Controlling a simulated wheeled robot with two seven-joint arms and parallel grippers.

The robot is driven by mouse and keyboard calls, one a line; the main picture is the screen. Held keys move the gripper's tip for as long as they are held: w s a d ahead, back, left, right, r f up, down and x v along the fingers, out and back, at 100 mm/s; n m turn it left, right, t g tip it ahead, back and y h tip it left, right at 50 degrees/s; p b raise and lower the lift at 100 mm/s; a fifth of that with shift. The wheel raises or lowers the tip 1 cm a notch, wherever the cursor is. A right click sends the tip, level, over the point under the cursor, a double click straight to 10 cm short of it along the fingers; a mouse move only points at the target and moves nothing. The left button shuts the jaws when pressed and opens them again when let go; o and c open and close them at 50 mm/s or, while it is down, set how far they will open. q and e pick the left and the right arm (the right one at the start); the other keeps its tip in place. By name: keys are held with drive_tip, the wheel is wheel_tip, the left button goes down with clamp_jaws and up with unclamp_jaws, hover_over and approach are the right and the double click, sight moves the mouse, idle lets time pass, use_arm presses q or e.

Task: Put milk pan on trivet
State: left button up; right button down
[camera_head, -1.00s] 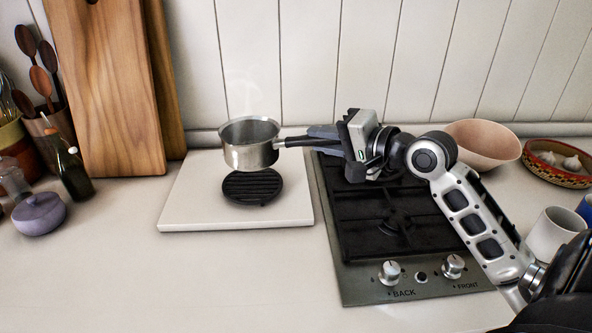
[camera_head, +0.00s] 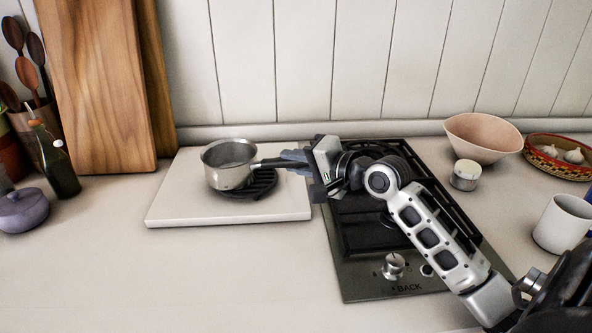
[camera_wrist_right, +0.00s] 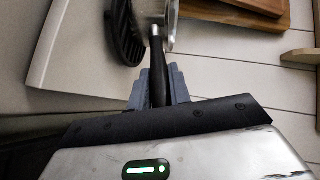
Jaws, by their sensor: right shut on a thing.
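The steel milk pan (camera_head: 229,171) is upright over the left part of the black ribbed trivet (camera_head: 262,186), which lies on the white board. The trivet shows to the right of and below the pan; the rest is hidden. I cannot tell whether the pan's base touches the trivet or hangs just above it. My right gripper (camera_head: 292,160) is shut on the pan's dark handle, reaching in from the right. In the right wrist view the handle (camera_wrist_right: 157,72) runs between the fingers, with the trivet (camera_wrist_right: 124,32) beside the pan (camera_wrist_right: 152,8). My left gripper is not in view.
The white board (camera_head: 190,212) stands left of the gas hob (camera_head: 345,265), and my right arm passes over the hob. A pink bowl (camera_head: 482,138), a small lidded jar (camera_head: 465,175) and a white mug (camera_head: 562,222) stand at right. A bottle (camera_head: 55,165) and purple pot (camera_head: 25,210) stand at left.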

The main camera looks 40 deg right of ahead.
drive_tip(key=c, duration=1.3)
unclamp_jaws()
drive_tip(key=shift+s+r, duration=0.15)
drive_tip(key=shift+s, duration=0.05)
drive_tip(key=b+v, duration=0.1)
drive_tip(key=v, duration=1)
drive_tip(key=shift+s, duration=0.3)
drive_tip(key=shift+d+r, duration=0.15)
